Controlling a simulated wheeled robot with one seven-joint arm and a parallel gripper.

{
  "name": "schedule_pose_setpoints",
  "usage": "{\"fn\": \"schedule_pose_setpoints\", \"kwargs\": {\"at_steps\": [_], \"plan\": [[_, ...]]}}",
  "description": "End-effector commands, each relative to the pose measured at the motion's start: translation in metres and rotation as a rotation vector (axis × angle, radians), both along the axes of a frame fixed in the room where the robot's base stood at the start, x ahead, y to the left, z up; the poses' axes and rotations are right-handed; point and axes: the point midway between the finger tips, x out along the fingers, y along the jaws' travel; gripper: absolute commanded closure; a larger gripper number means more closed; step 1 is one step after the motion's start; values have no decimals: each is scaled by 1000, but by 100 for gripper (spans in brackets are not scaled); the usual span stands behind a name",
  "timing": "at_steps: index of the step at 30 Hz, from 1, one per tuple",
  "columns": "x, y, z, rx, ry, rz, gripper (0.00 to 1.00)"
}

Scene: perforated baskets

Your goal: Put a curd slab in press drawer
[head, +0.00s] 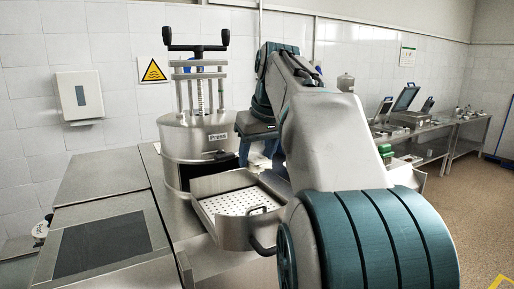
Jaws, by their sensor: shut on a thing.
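The press (200,135) is a steel drum labelled "Press", with a black-handled screw on top. Its drawer (233,232) is pulled out at the front, with a white perforated floor and a dark handle. The part of the floor in view is bare. My gripper (261,150) is at the right side of the press, above the back of the drawer, and its fingers are largely hidden by my arm. A pale patch of a curd slab (258,161) shows just under it, shut in the gripper; most of the slab is hidden.
A steel counter (105,178) with a dark inset panel (103,243) lies left of the press. A bench (437,135) with several open-lidded devices runs along the back right. My arm covers the middle and right foreground.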

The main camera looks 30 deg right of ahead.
Motion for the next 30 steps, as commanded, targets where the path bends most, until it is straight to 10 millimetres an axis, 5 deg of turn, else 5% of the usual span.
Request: {"fn": "schedule_pose_setpoints", "kwargs": {"at_steps": [30], "plan": [[0,-1,-74,0,-1,-2,81]]}}
